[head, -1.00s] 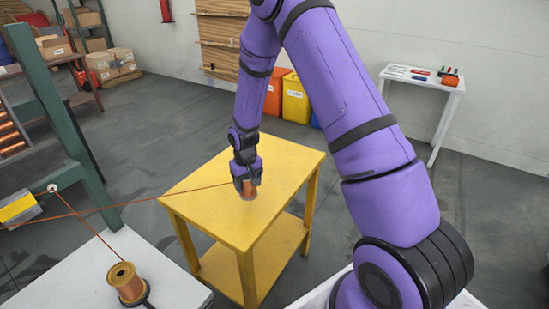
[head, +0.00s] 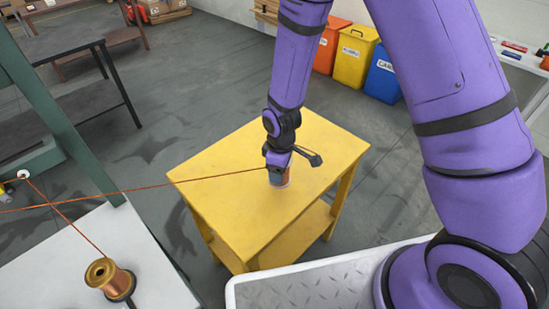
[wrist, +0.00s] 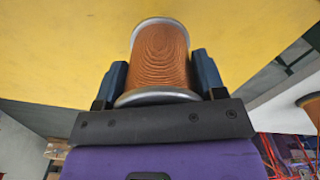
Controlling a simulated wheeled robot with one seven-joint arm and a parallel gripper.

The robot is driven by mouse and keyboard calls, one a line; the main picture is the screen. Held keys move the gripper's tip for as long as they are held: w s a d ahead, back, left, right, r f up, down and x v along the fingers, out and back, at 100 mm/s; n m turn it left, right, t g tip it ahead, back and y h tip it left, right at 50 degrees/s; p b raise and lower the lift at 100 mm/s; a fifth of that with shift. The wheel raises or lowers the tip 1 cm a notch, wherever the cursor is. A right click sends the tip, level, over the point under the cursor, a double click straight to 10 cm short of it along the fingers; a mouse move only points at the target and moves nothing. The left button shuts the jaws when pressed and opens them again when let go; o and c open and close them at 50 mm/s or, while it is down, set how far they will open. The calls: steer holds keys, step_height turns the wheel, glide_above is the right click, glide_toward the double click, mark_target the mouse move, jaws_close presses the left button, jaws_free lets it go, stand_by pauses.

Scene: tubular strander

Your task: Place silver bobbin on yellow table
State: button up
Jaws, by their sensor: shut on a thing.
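The silver bobbin (wrist: 160,55) has silver flanges and is wound with copper wire. In the wrist view it sits between the two blue fingers of my gripper (wrist: 158,78), which is shut on it. In the head view my gripper (head: 278,168) points down over the middle of the yellow table (head: 225,190), and the bobbin (head: 280,179) shows small beneath it. The bobbin looks upright and at or just above the tabletop; I cannot tell whether it touches. My fingers partly hide it.
A copper wire (head: 150,189) stretches left from the bobbin. A gold bobbin (head: 107,277) stands on a white surface (head: 148,262) at lower left. Yellow (head: 354,55) and blue (head: 382,72) bins stand behind. The yellow tabletop is otherwise clear.

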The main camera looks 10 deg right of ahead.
steer(key=s+a+n, duration=0.4)
steer(key=s+n, duration=0.2)
steer(key=s, duration=0.3)
steer(key=s+a+n, duration=0.5)
steer(key=s+n, duration=0.1)
steer(key=s, duration=0.2)
steer(key=shift+n, duration=0.3)
steer(key=w+d, duration=0.1)
steer(key=w, duration=0.4)
steer(key=w+d+f, duration=0.1)
steer(key=w, duration=0.4)
steer(key=w+d, duration=0.1)
steer(key=w, duration=0.4)
steer(key=shift+w+f, duration=0.15)
steer(key=shift+f, duration=1.75)
steer(key=shift+f, duration=0.1)
steer(key=o, duration=1.5)
steer(key=shift+c, duration=0.2)
